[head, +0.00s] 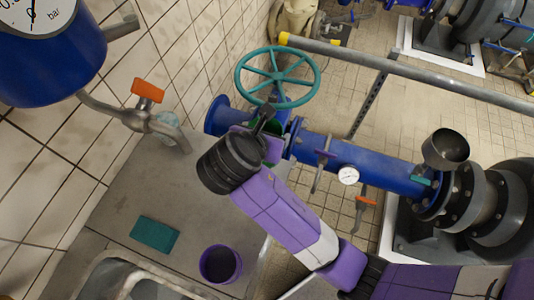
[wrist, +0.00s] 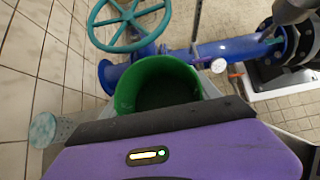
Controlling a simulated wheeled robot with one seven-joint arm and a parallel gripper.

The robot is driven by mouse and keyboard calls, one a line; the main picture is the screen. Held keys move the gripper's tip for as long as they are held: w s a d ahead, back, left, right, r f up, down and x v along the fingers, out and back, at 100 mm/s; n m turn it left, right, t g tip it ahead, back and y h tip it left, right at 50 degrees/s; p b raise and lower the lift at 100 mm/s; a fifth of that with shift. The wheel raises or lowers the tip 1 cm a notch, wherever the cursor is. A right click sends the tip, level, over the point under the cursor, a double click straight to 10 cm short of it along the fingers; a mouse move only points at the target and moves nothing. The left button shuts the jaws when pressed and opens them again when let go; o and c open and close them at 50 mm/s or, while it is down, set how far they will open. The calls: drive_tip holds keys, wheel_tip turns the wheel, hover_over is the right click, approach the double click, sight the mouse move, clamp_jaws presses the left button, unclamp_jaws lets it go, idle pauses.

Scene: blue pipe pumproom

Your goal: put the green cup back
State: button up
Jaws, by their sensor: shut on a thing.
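The green cup (wrist: 155,82) is in my gripper, its open mouth facing the wrist camera and its inside dark. In the head view only a strip of the green cup (head: 273,151) shows; my gripper and wrist hide the rest. My gripper (head: 266,122) is shut on the cup, at the far end of the grey counter (head: 190,205), in front of the blue pipe and below the teal handwheel. I cannot tell whether the cup touches anything beneath it.
A purple cup (head: 220,264) and a teal sponge-like block (head: 155,234) are on the counter near the sink (head: 120,280). A pale teal cup (wrist: 45,130) is at the tap (head: 145,118). The handwheel (head: 277,74) and blue pipe (head: 350,164) are close to my gripper.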

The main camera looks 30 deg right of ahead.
wheel_tip(320, 180, down, 11)
idle(0.4)
drive_tip(key=o, duration=1.9)
drive_tip(key=shift+o, duration=0.2)
drive_tip(key=v, duration=1.2)
drive_tip(key=shift+s+a, duration=0.1)
